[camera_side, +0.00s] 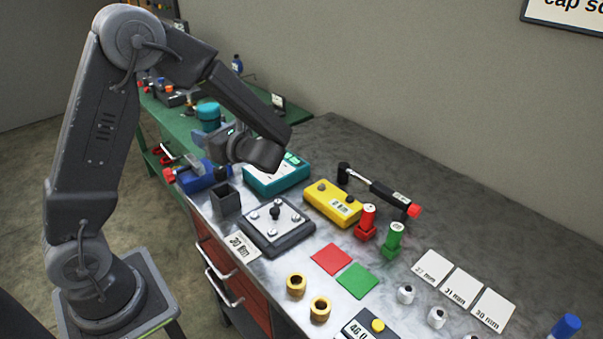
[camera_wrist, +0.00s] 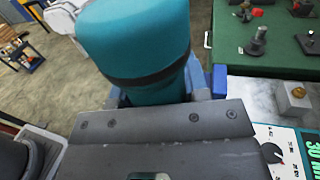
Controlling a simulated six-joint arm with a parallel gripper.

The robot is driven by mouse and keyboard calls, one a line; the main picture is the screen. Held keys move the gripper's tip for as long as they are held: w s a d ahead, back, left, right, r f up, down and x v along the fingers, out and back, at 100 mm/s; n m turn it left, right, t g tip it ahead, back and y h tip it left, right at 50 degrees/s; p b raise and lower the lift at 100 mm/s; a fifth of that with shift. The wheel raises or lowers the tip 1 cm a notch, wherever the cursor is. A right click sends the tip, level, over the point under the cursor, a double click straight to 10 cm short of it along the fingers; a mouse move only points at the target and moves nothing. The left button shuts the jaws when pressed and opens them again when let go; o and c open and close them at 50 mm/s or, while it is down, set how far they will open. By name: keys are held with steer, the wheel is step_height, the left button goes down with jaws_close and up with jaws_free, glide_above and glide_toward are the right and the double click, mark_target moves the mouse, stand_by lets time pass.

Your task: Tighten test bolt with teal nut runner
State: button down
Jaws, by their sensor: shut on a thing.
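My gripper (camera_side: 222,131) is shut on the teal nut runner (camera_side: 208,112), above the back left of the metal bench. In the wrist view the nut runner (camera_wrist: 145,40) is a large teal cylinder with a black band, tilted between blue-grey fingers. Its working end is hidden. A dark fixture (camera_side: 291,238) with a silver top plate stands on the bench, below and right of the gripper. A dark upright post (camera_side: 276,209) rises from its middle, with several silver bolts around it. I cannot tell which one is the test bolt.
A teal dial box (camera_side: 291,176) stands behind the fixture, beneath my wrist. A blue vise (camera_side: 200,180) and black square holder (camera_side: 227,199) are left. A green bench (camera_wrist: 285,45) lies beyond.

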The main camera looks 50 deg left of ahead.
steer(key=w+d+m+t+h, duration=0.1)
steer(key=w+d+m+t, duration=0.3)
steer(key=w, duration=0.7)
steer(key=w+d+m+t, duration=0.5)
steer(key=w+d+t, duration=0.4)
steer(key=w, duration=0.2)
steer(key=shift+w+d+r+t+h, duration=0.2)
steer(key=shift+d+r+t+h, duration=0.1)
steer(key=shift+d+r+h, duration=0.1)
steer(key=shift+f, duration=0.1)
steer(key=shift+f, duration=2.65)
